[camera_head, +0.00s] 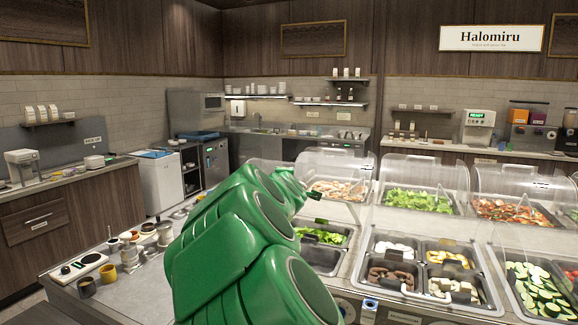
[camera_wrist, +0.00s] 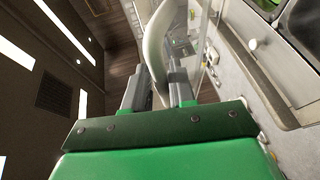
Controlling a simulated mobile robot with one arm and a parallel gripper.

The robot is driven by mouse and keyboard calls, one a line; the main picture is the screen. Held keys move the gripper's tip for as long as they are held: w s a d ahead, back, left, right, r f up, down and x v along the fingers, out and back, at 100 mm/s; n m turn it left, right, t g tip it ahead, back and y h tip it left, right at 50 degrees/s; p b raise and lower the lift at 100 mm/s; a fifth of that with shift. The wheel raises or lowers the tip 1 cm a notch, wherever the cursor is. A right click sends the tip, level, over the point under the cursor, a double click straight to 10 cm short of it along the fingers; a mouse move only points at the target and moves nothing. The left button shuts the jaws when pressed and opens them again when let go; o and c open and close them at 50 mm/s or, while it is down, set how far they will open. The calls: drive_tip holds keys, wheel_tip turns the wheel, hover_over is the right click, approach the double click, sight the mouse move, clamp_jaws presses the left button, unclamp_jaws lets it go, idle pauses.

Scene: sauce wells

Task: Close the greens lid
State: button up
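Leafy greens (camera_head: 320,236) lie in the front left bin of the counter, partly behind my green arm. Clear material with a pale edge rises around and behind this bin, but the outline of its lid is hard to make out. More greens (camera_head: 418,200) lie in a back row bin under a clear domed lid (camera_head: 428,172). My gripper (camera_head: 316,196) is above and behind the front greens bin, mostly hidden by the arm. In the wrist view its two fingers (camera_wrist: 160,90) stand on either side of a pale curved lid edge (camera_wrist: 156,45), which appears held between them.
Neighbouring bins hold mushrooms (camera_head: 391,277), sliced cucumber (camera_head: 535,288) and other foods. Several clear domes stand along the back row, close to the arm. Cups (camera_head: 87,287) and small jars stand on the counter at the left.

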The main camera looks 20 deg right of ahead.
drive_tip(key=r, duration=0.1)
drive_tip(key=w+d+r, duration=0.1)
drive_tip(key=w+r, duration=0.1)
drive_tip(key=shift+d, duration=0.4)
drive_tip(key=shift+w+d+r, duration=0.3)
drive_tip(key=shift+d+r, duration=0.1)
drive_tip(key=shift+r, duration=0.05)
drive_tip(key=shift+s, duration=0.1)
drive_tip(key=s+a+f, duration=0.1)
drive_tip(key=s+a, duration=0.2)
drive_tip(key=s, duration=0.5)
drive_tip(key=shift+a+f, duration=0.15)
drive_tip(key=shift+f, duration=0.2)
idle(0.5)
